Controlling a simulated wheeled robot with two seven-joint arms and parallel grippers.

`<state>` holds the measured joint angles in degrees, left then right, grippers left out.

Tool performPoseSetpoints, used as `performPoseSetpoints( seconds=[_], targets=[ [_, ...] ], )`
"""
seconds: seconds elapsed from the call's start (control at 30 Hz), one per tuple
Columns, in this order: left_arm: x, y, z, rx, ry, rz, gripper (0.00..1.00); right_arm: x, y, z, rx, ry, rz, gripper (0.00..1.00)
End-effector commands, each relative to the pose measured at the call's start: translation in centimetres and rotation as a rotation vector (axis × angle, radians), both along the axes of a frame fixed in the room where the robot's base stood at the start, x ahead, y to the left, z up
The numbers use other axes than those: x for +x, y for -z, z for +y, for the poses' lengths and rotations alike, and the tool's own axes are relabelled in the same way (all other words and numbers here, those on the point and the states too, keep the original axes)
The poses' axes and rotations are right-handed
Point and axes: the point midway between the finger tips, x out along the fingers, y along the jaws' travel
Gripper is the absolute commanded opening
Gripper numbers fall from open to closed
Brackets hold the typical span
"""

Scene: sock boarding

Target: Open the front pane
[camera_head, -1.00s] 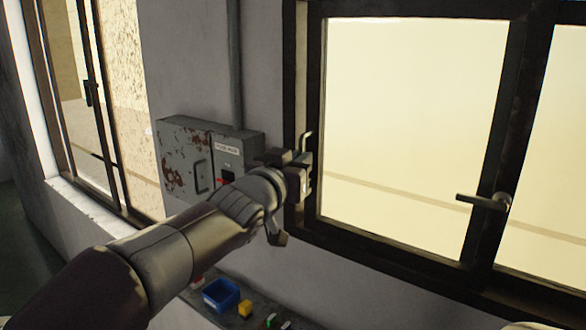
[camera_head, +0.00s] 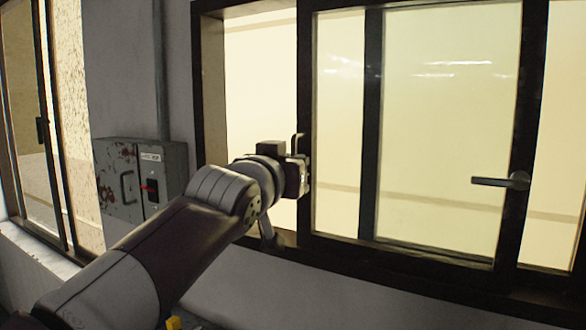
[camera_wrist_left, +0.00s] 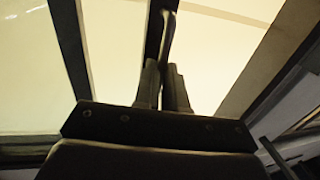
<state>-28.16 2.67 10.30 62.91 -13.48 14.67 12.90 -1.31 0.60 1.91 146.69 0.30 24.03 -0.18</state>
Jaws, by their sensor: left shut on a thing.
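The front pane (camera_head: 341,120) is a dark-framed sliding glass pane in the front window. Its left upright stands well to the right of the window's left jamb, with an open gap between them. A bar handle (camera_head: 298,142) sits on that left upright, its top showing above my gripper. My left gripper (camera_head: 302,174) is shut on this handle. In the left wrist view, the fingers (camera_wrist_left: 163,86) close around the lower part of the handle (camera_wrist_left: 168,35). The gripper hides part of the handle. My right gripper is in neither current view.
A lever handle (camera_head: 501,181) sticks out from the upright at the pane's right. A rusty grey electrical box (camera_head: 119,190) hangs on the wall to the left. Another window (camera_head: 40,140) is at far left. A yellow object (camera_head: 174,323) shows at the bottom edge.

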Motion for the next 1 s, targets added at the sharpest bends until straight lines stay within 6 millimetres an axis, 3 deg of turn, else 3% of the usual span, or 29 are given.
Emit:
performPoseSetpoints(
  seconds=[0.43,0.53,0.87,1.0],
  targets=[
    [0.0,0.0,0.0,0.000,0.000,-0.001,0.00,0.0,0.1,0.0,0.000,0.000,0.000,0.43],
    [0.0,0.0,0.0,-0.001,0.000,0.000,0.36,0.0,0.1,0.0,0.000,0.000,0.000,0.43],
    [-0.3,0.1,0.2,-0.002,0.000,-0.002,0.36,0.0,0.4,0.0,0.000,0.000,0.000,0.43],
    [-2.8,0.5,1.3,-0.003,0.000,-0.006,0.36,0.0,2.4,0.0,0.000,0.000,0.000,0.43]
  ],
)
